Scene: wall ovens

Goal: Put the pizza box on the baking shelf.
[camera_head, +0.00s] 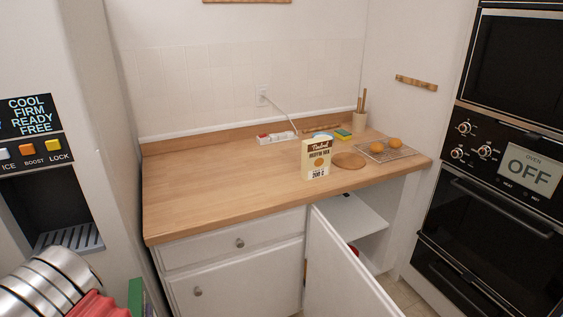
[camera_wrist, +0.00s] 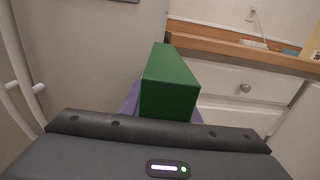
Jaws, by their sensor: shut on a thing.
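A plain green box (camera_wrist: 168,85) stands out in front of my wrist, and my gripper (camera_wrist: 133,98) is shut on it. In the head view only a sliver of the green box (camera_head: 136,297) shows at the bottom left, well left of the open cabinet. A white shelf (camera_head: 350,219) shows inside that cabinet below the counter. No label shows whether it is the baking shelf.
The cabinet door (camera_head: 338,270) stands open toward me. The wooden counter (camera_head: 215,190) is clear on its left and holds a muffin mix box (camera_head: 316,158), a round board (camera_head: 348,160) and a rack (camera_head: 385,152). Black wall ovens (camera_head: 490,190) stand right; a fridge (camera_head: 60,130) stands left.

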